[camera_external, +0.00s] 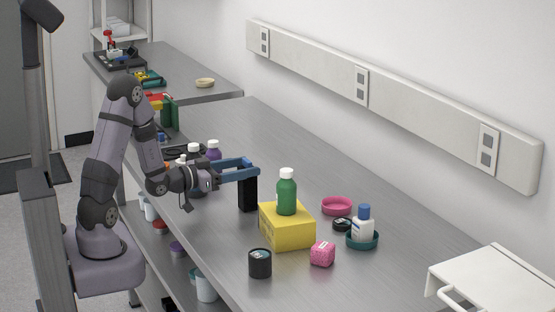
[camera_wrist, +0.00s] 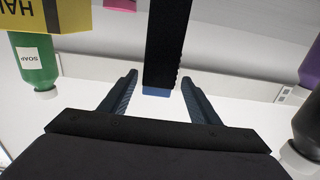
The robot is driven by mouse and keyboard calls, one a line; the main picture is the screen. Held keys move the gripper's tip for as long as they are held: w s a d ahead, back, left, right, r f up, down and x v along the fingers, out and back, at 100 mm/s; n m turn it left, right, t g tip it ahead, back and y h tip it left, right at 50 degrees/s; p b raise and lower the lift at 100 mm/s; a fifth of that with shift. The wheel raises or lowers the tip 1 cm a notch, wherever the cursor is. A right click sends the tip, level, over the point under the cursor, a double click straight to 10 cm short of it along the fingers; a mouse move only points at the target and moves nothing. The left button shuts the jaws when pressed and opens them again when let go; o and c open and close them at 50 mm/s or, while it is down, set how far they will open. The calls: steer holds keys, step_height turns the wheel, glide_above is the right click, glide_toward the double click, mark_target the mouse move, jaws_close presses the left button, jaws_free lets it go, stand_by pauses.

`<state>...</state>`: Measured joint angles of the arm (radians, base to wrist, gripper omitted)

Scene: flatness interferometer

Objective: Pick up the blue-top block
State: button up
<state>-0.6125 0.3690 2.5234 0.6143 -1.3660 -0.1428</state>
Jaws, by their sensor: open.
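The blue-top block is a tall black upright block (camera_external: 248,195) on the grey bench, left of the yellow box. In the wrist view the black block (camera_wrist: 163,45) hangs down from the top edge, with its blue end (camera_wrist: 156,92) between my two fingers. My gripper (camera_external: 252,168) has long blue fingers, is open, and reaches to the right at about the height of the block's top. In the external view the fingers hide the blue top. In the wrist view my gripper (camera_wrist: 159,78) shows gaps on both sides of the block.
A yellow box (camera_external: 287,226) with a green bottle (camera_external: 287,193) on it stands close right of the block. A black jar (camera_external: 260,263), a pink block (camera_external: 322,253) and a white bottle (camera_external: 362,224) stand farther right. Several bottles, one purple (camera_external: 213,150), stand behind the wrist.

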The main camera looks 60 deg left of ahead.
steer(key=shift+w+d+r+p, duration=0.1)
steer(key=shift+w+p, duration=0.45)
steer(key=shift+w, duration=0.75)
steer(key=shift+w+r+p, duration=0.1)
steer(key=shift+w+p, duration=0.4)
steer(key=shift+w, duration=0.8)
jaws_close()
